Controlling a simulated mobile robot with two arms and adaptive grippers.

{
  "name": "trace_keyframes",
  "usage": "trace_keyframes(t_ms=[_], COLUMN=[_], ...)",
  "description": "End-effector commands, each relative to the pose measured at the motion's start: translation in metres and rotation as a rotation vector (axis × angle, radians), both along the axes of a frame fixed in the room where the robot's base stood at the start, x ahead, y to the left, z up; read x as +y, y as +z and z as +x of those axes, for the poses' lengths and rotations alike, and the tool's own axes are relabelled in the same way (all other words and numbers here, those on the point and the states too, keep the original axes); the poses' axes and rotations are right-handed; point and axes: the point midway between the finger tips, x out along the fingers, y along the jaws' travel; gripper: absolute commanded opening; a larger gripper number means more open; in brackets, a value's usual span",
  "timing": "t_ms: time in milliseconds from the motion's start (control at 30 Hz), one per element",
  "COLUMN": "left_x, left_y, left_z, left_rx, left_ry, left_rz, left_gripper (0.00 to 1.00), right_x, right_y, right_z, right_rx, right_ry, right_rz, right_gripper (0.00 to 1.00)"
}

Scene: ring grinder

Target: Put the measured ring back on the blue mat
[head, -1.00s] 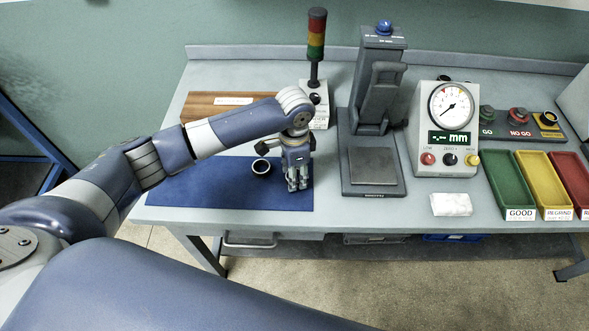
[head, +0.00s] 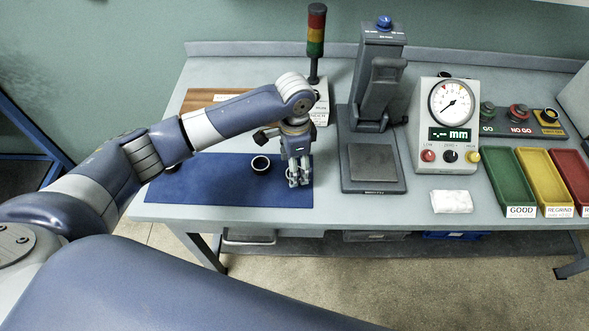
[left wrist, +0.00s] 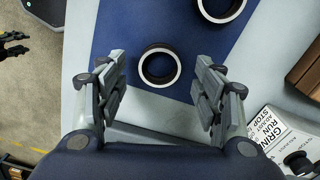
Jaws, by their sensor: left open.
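My left gripper (head: 298,181) is open above the right end of the blue mat (head: 200,185). In the left wrist view, its spread fingers (left wrist: 164,92) have a dark ring with a pale rim (left wrist: 145,77) between and beyond them, clear of both. That ring lies flat on the mat (left wrist: 115,30), close to its edge. In the head view the fingers mostly hide it. A second, similar ring (head: 260,164) lies on the mat left of the gripper; it is cut off at the top of the left wrist view (left wrist: 205,14).
The measuring stand (head: 373,185) is just right of the mat. Beyond it are the dial gauge unit (head: 447,160), a white cloth (head: 451,202) and green, yellow and red trays (head: 513,180).

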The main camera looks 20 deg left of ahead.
Motion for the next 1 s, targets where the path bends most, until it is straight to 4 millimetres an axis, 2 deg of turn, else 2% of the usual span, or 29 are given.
trace_keyframes(t_ms=[200,433,600,1000], left_x=[-0.001,-0.001,0.0,-0.001], left_y=[0.048,0.085,0.096,0.097], left_z=[0.001,0.001,0.0,0.0], left_rx=[-0.006,-0.002,0.0,0.001], left_ry=[-0.001,-0.001,0.0,-0.001], left_rz=[-0.002,-0.001,-0.001,-0.001], left_gripper=[0.62,0.62,0.62,0.62], right_x=[0.001,0.003,0.005,0.005], right_y=[-0.01,-0.015,-0.016,-0.016], right_z=[0.0,0.0,0.0,0.0], right_rx=[-0.001,0.0,-0.001,-0.001], right_ry=[0.0,0.0,-0.001,0.001], right_rz=[0.001,0.003,0.005,0.006], right_gripper=[0.4,0.4,0.4,0.4])
